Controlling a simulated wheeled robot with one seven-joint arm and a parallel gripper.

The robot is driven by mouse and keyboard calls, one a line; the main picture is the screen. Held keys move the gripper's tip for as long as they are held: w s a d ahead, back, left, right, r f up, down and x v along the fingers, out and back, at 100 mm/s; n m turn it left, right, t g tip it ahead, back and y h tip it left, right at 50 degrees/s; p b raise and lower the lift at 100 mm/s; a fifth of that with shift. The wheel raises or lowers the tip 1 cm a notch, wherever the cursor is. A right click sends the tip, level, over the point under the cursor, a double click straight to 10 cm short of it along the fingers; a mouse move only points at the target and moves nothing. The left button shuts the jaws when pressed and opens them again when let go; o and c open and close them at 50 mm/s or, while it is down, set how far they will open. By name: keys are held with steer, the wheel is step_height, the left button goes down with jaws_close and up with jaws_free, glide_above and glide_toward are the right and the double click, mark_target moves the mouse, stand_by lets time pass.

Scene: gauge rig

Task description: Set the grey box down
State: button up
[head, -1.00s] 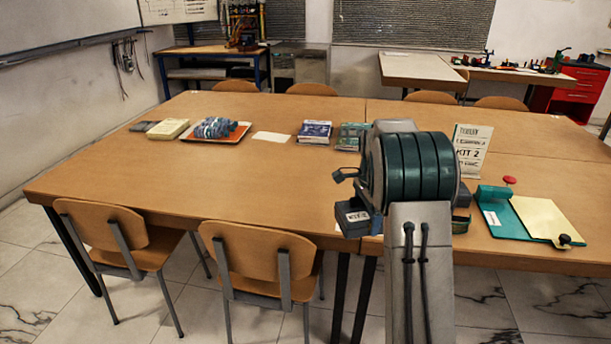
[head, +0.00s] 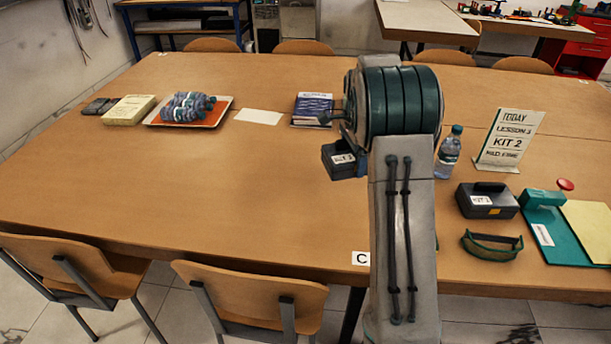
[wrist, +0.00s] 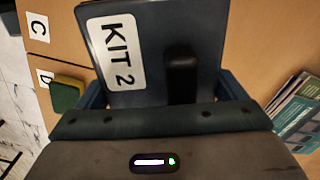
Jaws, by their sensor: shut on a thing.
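A dark grey box (head: 341,162) with a white label is held by my gripper at the left of my arm in the head view. In the wrist view the grey box (wrist: 150,35) shows its "KIT 2" label and a black handle. My gripper (wrist: 166,90) is shut on it, with a blue finger at each side. In the head view my arm hides most of the gripper. The box appears above the wooden table (head: 200,190); the gap beneath it cannot be judged.
Books (head: 312,109) lie behind. The table's left middle is clear. A sponge (wrist: 67,93) shows in the wrist view.

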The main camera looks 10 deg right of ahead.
steer(key=shift+w+a+f, duration=0.1)
steer(key=shift+w+a, duration=0.15)
steer(key=shift+w, duration=0.05)
glide_above(309, 189)
step_height(309, 189, down, 6)
steer(key=shift+f+p, duration=0.25)
steer(key=shift+p, duration=0.05)
steer(key=shift+f, duration=2.05)
